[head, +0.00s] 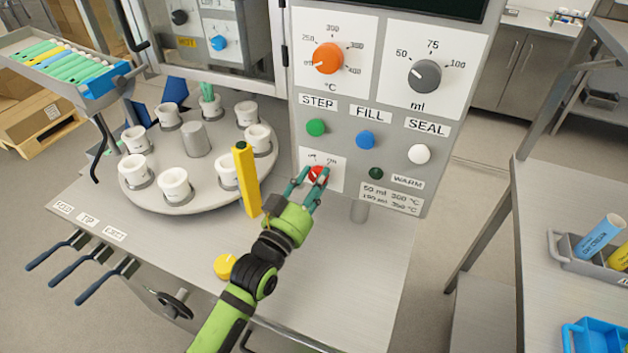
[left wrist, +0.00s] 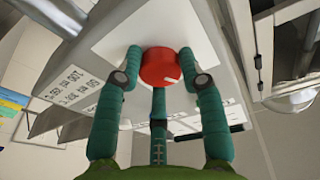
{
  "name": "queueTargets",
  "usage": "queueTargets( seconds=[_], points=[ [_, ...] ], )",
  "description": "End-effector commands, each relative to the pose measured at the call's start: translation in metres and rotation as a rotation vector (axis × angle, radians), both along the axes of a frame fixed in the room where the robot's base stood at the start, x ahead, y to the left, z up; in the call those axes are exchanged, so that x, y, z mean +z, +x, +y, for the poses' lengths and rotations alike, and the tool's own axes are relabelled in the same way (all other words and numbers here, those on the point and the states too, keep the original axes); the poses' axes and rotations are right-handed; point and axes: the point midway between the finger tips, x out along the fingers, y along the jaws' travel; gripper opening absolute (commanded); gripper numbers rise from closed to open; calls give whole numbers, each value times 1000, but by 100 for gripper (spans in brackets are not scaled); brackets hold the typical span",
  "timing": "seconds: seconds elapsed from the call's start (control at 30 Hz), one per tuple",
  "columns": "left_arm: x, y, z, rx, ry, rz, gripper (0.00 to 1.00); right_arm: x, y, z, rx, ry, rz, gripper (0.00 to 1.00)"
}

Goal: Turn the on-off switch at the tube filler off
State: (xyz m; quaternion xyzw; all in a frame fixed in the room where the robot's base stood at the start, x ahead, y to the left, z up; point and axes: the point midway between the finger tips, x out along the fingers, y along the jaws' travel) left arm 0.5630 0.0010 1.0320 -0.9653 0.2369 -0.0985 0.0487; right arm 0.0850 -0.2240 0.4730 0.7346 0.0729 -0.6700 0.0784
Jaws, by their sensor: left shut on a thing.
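The red on-off switch (head: 319,172) is a round knob on a white label plate, low on the tube filler's front panel (head: 342,124). My left gripper (head: 311,181) is at the knob with its green fingers closed around it. In the left wrist view the knob (left wrist: 160,68) sits between two fingertips on its left and right sides, with a third finger below. A white mark shows on the knob's face toward its right side. The fingers partly cover the switch in the head view, and its labels are too small to read surely. My right gripper is in neither view.
Above the switch are green (head: 316,127), blue (head: 366,140) and white (head: 419,154) buttons, and the orange (head: 328,58) and grey (head: 425,75) dials. A yellow upright bar (head: 246,178) stands left of my gripper, by the turntable (head: 222,167) with white holders.

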Motion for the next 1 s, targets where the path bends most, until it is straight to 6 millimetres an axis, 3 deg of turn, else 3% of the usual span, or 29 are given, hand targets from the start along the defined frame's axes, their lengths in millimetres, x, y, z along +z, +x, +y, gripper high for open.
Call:
queueTargets(
  seconds=[0.03,0.37,0.4,0.43,0.77,1.0],
  points=[
    [11,1,0,2,-14,-21,6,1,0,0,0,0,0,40],
    [11,1,1,2,-14,-23,6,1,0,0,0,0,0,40],
    [11,1,1,3,-14,-23,51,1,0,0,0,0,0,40],
    [11,1,1,2,-14,-23,62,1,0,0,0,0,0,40],
    [5,-1,1,2,-8,-11,62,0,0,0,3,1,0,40],
    [-3,-30,16,1,-4,-9,62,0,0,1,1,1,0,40]
  ],
)
